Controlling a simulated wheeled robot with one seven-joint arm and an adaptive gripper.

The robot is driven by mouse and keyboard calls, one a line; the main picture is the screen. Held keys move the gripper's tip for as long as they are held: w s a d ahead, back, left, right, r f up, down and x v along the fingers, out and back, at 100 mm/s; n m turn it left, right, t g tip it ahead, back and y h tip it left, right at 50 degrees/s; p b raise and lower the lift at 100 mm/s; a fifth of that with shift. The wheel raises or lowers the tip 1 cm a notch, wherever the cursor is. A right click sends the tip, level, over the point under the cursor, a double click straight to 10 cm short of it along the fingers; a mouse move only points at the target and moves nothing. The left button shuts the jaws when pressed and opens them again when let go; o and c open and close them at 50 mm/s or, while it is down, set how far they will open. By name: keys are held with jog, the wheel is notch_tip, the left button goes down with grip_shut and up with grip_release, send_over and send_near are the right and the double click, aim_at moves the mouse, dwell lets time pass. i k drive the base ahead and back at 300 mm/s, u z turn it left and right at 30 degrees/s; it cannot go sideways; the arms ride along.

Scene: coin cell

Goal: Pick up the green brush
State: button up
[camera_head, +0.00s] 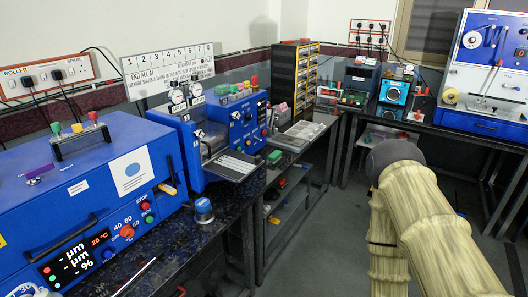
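I cannot make out a green brush with certainty. A small green piece (275,157) sits beside the second blue machine, too small to identify. My arm, in pale streaked covers, rises at the right and bends at a dark grey joint. My gripper is not visible in this view.
A large blue machine (80,180) with a red display fills the left bench. A smaller blue machine (235,120) stands behind it. A blue-capped jar (204,211) is near the bench edge. Dark benches line the back and right. Grey floor (310,255) lies open between.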

aim_at(273, 157)
jog(key=z, duration=0.55)
jog(key=k, duration=1.25)
jog(key=z, duration=0.85)
jog(key=i, duration=2.45)
jog(key=u, duration=1)
jog(key=i, duration=0.9)
jog(key=u, duration=1.05)
